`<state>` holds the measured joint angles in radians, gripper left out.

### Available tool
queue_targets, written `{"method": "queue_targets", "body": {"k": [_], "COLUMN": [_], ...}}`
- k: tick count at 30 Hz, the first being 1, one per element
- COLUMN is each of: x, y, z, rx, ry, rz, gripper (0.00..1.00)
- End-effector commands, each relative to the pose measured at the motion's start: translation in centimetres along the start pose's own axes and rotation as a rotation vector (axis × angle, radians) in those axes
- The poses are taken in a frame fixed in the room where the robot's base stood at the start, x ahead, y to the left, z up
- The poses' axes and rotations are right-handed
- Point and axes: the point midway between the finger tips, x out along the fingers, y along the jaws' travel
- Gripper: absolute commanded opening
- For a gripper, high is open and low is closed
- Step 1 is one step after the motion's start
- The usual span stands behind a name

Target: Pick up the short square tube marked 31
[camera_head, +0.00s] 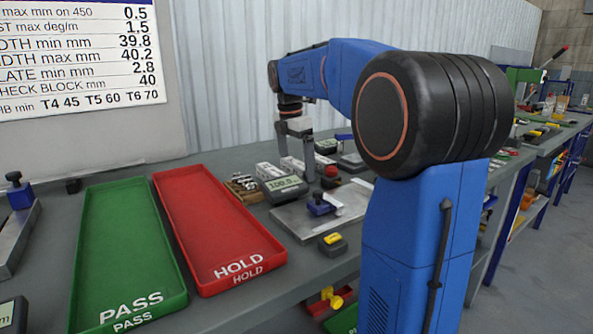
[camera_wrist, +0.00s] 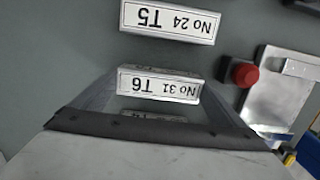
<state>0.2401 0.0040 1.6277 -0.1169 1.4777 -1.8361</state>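The short square tube marked "No 31 T6" (camera_wrist: 158,87) lies at the middle of the wrist view, its label upside down. My gripper (camera_wrist: 160,80) is open, with one grey finger towards each end of this tube. I cannot tell whether either finger touches it. In the head view my gripper (camera_head: 296,170) points down among several pale tubes on the bench, their markings too small to read. A tube marked "No 24 T5" (camera_wrist: 168,20) lies beyond tube 31. Another labelled tube (camera_wrist: 150,116) is mostly hidden behind my gripper's dark edge.
A red knob (camera_wrist: 244,74) and a metal plate (camera_wrist: 285,90) lie right of the tubes. In the head view, the red HOLD tray (camera_head: 215,225) and green PASS tray (camera_head: 125,250) are at left, looking empty. A grey display unit (camera_head: 285,187) stands near my gripper.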

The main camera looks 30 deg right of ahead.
Motion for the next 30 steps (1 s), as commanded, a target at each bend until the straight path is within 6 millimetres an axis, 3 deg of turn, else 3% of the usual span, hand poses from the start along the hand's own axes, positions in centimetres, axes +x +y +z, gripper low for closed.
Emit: {"method": "queue_targets", "body": {"k": [2,13,24,30], "x": [0.0,-0.7,-7.0,-9.3], "y": [0.0,0.0,0.1,0.1], "z": [0.0,0.1,0.9,1.1], "rx": [0.0,0.0,0.001,0.0], "ry": [0.0,0.0,-0.001,0.0], "rz": [0.0,0.001,0.003,0.001], "gripper": [0.68,0.68,0.68,0.68]}}
